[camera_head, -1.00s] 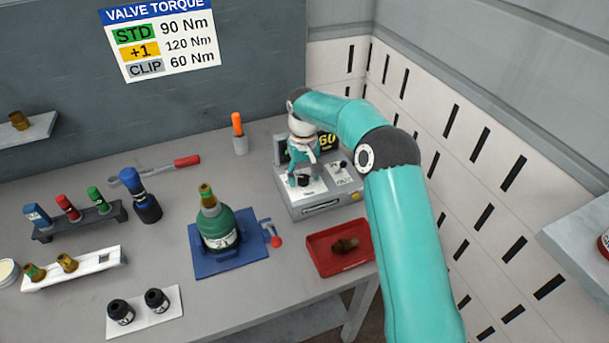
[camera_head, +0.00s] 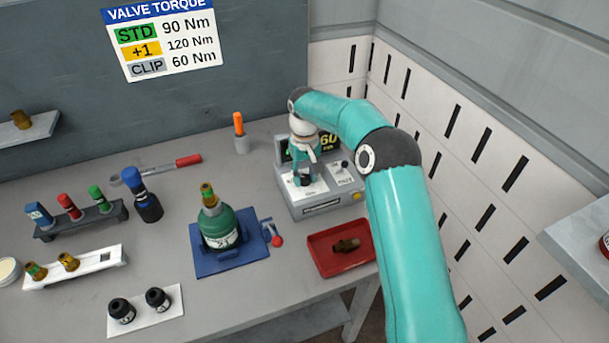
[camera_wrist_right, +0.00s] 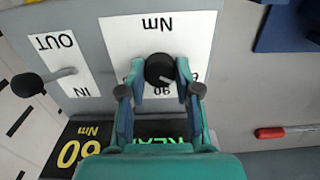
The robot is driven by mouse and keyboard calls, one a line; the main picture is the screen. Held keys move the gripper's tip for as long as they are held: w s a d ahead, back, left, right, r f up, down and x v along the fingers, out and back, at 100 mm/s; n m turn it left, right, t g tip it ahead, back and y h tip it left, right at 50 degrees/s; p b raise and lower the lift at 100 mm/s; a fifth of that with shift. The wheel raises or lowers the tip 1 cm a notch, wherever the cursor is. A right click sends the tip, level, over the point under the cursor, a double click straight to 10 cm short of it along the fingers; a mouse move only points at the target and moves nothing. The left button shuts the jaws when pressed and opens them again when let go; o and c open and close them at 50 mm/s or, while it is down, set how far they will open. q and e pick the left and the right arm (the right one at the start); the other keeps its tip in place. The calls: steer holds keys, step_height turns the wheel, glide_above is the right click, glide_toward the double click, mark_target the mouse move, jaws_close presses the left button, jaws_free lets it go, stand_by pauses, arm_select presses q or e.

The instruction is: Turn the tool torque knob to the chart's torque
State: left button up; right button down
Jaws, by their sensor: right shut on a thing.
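The torque knob (camera_wrist_right: 160,69) is a black round knob on a white plate marked "Nm", on the grey tool box (camera_head: 322,207). My right gripper (camera_wrist_right: 160,82) is shut on the knob, a finger on each side, pointing down at the box. In the head view my right gripper (camera_head: 304,178) partly hides the knob. The display (camera_wrist_right: 75,150) reads 60 Nm in yellow, with partly hidden green letters beside it. The torque chart (camera_head: 163,40) on the wall lists STD 90 Nm, +1 120 Nm and CLIP 60 Nm. My left gripper is not in view.
An IN/OUT lever (camera_wrist_right: 32,83) stands beside the knob. A green cylinder (camera_head: 218,228) sits on a blue base (camera_head: 225,262) left of the box. A red tray (camera_head: 325,259) with a brass part is in front. An orange-handled tool (camera_head: 238,124) stands in a cup nearby.

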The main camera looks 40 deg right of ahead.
steer(key=shift+w+m, duration=0.1)
steer(key=shift+m, duration=0.3)
steer(key=shift+m+b, duration=0.3)
steer(key=shift+m, duration=0.5)
steer(key=m, duration=0.3)
steer(key=shift+m+b, duration=0.3)
steer(key=m, duration=0.5)
steer(key=shift+r+m+b, duration=0.1)
steer(key=shift+m+b, duration=0.2)
steer(key=shift+b, duration=0.1)
steer(key=c, duration=0.9)
jaws_free()
steer(key=shift+o, duration=0.5)
